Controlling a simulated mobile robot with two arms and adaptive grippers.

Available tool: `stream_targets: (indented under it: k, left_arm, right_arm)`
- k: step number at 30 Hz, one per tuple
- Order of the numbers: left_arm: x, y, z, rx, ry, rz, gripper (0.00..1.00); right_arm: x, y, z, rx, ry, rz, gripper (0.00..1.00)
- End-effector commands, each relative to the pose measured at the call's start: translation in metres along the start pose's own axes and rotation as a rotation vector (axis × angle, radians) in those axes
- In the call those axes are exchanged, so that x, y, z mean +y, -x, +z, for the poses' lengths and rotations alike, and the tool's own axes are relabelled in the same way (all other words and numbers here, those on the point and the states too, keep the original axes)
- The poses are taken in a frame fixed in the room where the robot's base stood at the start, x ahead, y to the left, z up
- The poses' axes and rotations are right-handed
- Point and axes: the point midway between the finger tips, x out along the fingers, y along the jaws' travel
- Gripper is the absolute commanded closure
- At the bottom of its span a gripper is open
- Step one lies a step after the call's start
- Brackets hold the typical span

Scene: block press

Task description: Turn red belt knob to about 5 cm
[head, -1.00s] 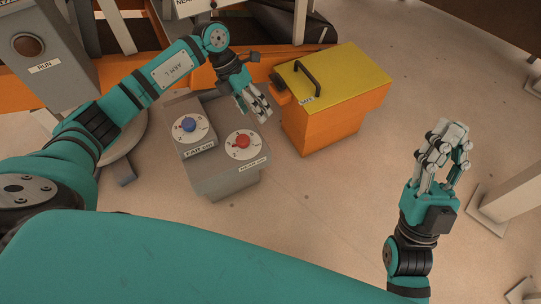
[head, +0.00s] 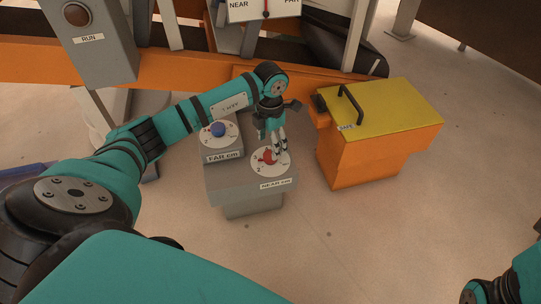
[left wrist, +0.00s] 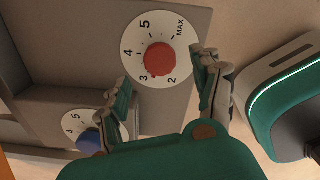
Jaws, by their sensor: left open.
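The red knob (head: 268,157) sits on a white round dial marked NEAR cm, on the front step of the grey control box. My left gripper (head: 277,150) is open above it, fingers pointing down. In the left wrist view the red knob (left wrist: 160,59) appears between the spread fingertips of the left gripper (left wrist: 161,68), with a gap on both sides. The dial (left wrist: 143,29) shows 2, 3, 4, 5 and MAX; the knob's exact pointing is unclear. My right gripper's fingers are out of view.
A blue knob (head: 218,130) on the FAR cm dial stands just behind, on the raised step. An orange bin with a yellow lid (head: 380,108) and black handle is to the right. A grey RUN post (head: 90,50) and orange beam stand behind. Open floor lies in front.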

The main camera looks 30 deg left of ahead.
Motion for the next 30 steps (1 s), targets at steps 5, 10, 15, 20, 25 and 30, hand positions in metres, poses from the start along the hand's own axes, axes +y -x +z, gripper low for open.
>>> stream_targets:
  k: [5, 10, 15, 20, 25, 30]
  left_arm:
    - [0.0, -0.033, 0.0, 0.0, 0.0, -0.001, 0.34]
    - [0.0, -0.046, 0.0, -0.001, 0.0, -0.001, 0.34]
    - [0.0, -0.048, 0.001, -0.002, 0.0, 0.0, 0.34]
    - [0.0, -0.047, 0.0, -0.002, 0.0, 0.0, 0.34]
    - [0.0, -0.047, 0.0, -0.001, 0.0, 0.0, 0.56]
    - [0.0, -0.047, 0.0, -0.001, 0.0, 0.0, 0.78]
  right_arm:
    - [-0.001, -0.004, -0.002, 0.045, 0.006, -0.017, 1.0]
    - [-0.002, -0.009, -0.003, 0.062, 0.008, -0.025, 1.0]
    - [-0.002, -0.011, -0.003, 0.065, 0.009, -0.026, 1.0]
    - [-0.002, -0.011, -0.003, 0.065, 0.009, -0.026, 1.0]
    - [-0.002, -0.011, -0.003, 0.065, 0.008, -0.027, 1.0]
    - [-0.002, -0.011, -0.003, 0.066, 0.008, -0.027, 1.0]
